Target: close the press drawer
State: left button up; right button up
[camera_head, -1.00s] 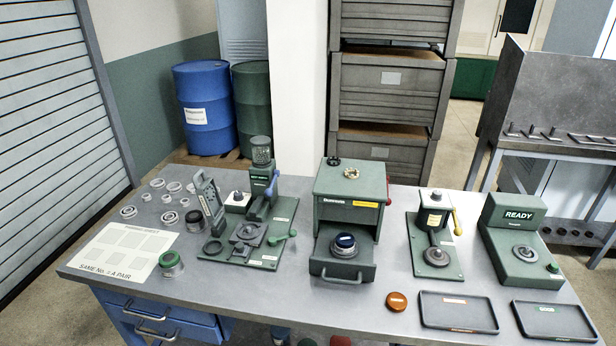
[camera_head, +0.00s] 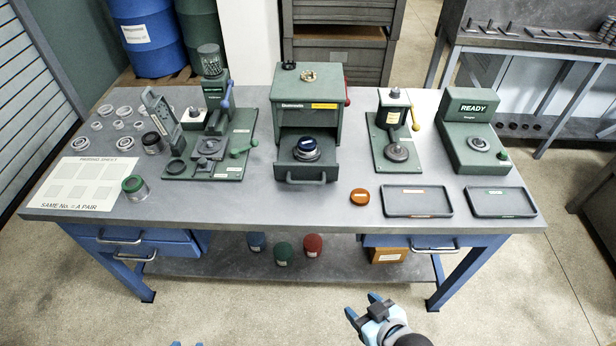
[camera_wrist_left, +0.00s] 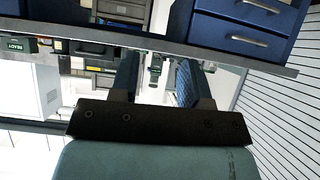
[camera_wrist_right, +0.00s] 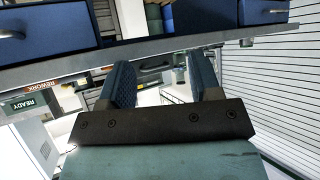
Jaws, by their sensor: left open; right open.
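The green press (camera_head: 308,106) stands at the middle of the bench. Its drawer (camera_head: 300,174) is pulled out toward me, with a handle on its front. My left gripper (camera_wrist_left: 156,76) is open and empty in the left wrist view. Only its fingertips show at the bottom edge of the head view (camera_head: 187,344).
Left of the press is a green station with a blue lever (camera_head: 214,130). Right of it are a yellow-lever press (camera_head: 394,135) and a READY box (camera_head: 475,140). An orange disc (camera_head: 360,196) and two dark trays (camera_head: 417,202) lie near the front edge. The floor before the bench is clear.

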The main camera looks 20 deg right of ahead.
jog(key=w+n+b, duration=0.1)
jog(key=n, duration=0.1)
jog(key=w+a+n+b, duration=0.1)
jog(key=w+n, duration=0.1)
jog(key=n, duration=0.1)
jog(key=w+a+f+n+b, duration=0.1)
jog(key=w+n, duration=0.1)
jog(key=shift+a+n+b, duration=0.1)
jog(key=shift+n+b, duration=0.2)
jog(key=shift+b, duration=0.1)
grip_shut()
jog(key=w+r+n+t+h+b, duration=0.1)
jog(key=w+n+b, duration=0.2)
jog(key=w+n, duration=0.5)
jog(key=w+d+r+n+t+h+b, duration=0.1)
jog(key=w+r+n+t+h+b, duration=0.1)
jog(key=w+n, duration=0.6)
jog(key=w+r+n+t+h+b, duration=0.1)
jog(key=w+n+b, duration=0.3)
jog(key=w+n, duration=0.4)
jog(key=shift+w+d+r+t+b, duration=0.2)
jog(key=shift+w+r+t, duration=0.2)
jog(key=shift+w, duration=0.1)
jog(key=shift+w+d+r+t+b, duration=0.15)
jog(key=shift+w+r+t, duration=0.2)
jog(key=shift+w, duration=0.15)
pick_arm(q)
notch_tip(320, 180, down, 12)
jog(key=shift+w+d, duration=0.3)
jog(key=shift+d, duration=0.05)
